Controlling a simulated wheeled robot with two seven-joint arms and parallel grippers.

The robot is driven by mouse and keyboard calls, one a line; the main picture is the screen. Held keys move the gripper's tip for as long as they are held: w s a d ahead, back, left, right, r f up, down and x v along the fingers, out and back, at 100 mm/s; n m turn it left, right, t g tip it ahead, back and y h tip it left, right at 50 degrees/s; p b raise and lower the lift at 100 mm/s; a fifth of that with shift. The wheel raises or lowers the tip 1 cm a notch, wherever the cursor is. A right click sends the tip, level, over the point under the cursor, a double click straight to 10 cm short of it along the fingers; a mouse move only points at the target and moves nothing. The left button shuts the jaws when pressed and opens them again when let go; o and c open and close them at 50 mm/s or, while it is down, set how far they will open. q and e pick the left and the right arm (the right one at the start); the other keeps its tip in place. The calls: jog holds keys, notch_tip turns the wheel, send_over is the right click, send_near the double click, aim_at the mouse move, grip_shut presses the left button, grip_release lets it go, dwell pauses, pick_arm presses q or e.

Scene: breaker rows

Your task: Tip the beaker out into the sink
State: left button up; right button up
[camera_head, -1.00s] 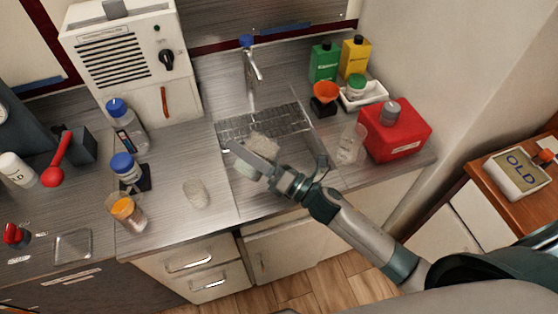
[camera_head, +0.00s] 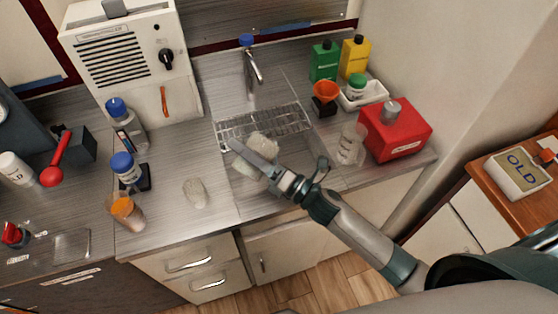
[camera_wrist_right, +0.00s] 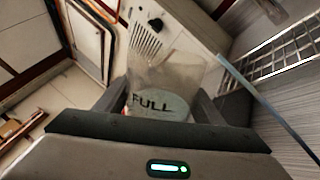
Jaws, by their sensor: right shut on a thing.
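My right gripper (camera_head: 262,160) is over the sink (camera_head: 285,195), in front of the wire rack. It is shut on a clear beaker (camera_head: 262,145), whose whitish, translucent body shows on both sides of the fingers. In the right wrist view the beaker (camera_wrist_right: 172,75) stands between the two fingers, with the dark word FULL on a pale area low on it. I cannot tell its exact tilt, and no stream of liquid is visible. The left gripper is not in view.
The tap (camera_head: 252,68) stands behind the wire rack (camera_head: 285,122). Right of the sink are another clear vessel (camera_head: 350,145) and a red container (camera_head: 395,130). Green (camera_head: 324,64) and yellow (camera_head: 354,58) bottles stand behind.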

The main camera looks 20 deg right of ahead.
jog(key=shift+m, duration=0.4)
dwell(0.3)
jog(key=shift+w+d+r+m+t+h+p, duration=0.15)
jog(key=shift+r+m+t+h+p, duration=0.25)
jog(key=shift+m, duration=0.7)
dwell(0.7)
jog(key=shift+w+d+f+m+t+b, duration=0.2)
jog(key=shift+d+m, duration=0.15)
jog(key=shift+m, duration=0.2)
jog(key=shift+w+d+f+m+t+b, duration=0.1)
jog(key=shift+w+d+m, duration=0.15)
jog(key=shift+m, duration=0.3)
dwell(0.6)
jog(key=shift+w+d+f+m+t+h, duration=0.1)
jog(key=shift+d+f+m+t+h, duration=0.15)
jog(key=shift+m, duration=0.3)
jog(key=shift+d+f+m+t+h, duration=0.1)
jog(key=shift+m+h, duration=0.25)
jog(key=shift+m, duration=0.2)
dwell(0.4)
jog(key=shift+d+r+m, duration=0.1)
jog(key=shift+r+m, duration=0.1)
jog(key=shift+m, duration=0.2)
